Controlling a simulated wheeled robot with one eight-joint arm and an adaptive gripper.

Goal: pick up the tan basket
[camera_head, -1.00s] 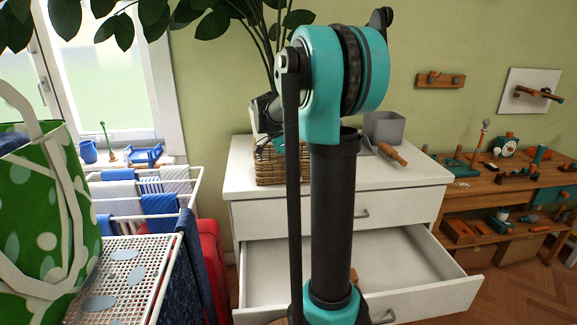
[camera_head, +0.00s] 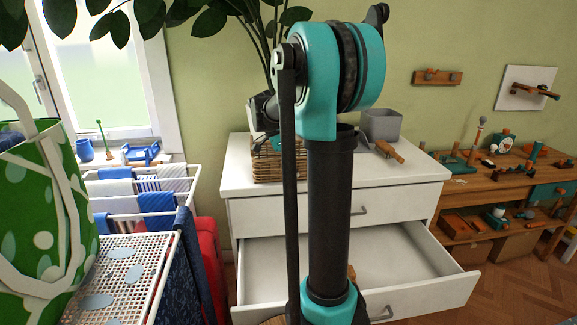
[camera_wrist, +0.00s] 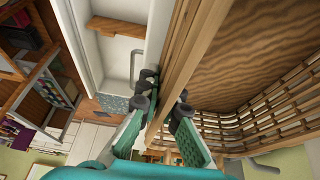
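The tan basket (camera_head: 280,160) is woven, with wooden rim strips. It stands on the white dresser top, partly hidden behind my arm in the head view. In the wrist view the basket (camera_wrist: 265,115) fills the right side, with its slatted wall and a wood-grain inner face. My gripper (camera_wrist: 166,96) has one finger on each side of the basket's rim. Both dark fingertips appear to touch the rim, so it looks shut on it. In the head view my gripper is mostly hidden by my arm.
The white dresser (camera_head: 400,178) has an open lower drawer (camera_head: 390,255). A grey box (camera_head: 382,126) and a wooden-handled tool (camera_head: 389,151) stand right of the basket. A drying rack (camera_head: 140,195) and green bag (camera_head: 35,210) are at left. Plant leaves hang above.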

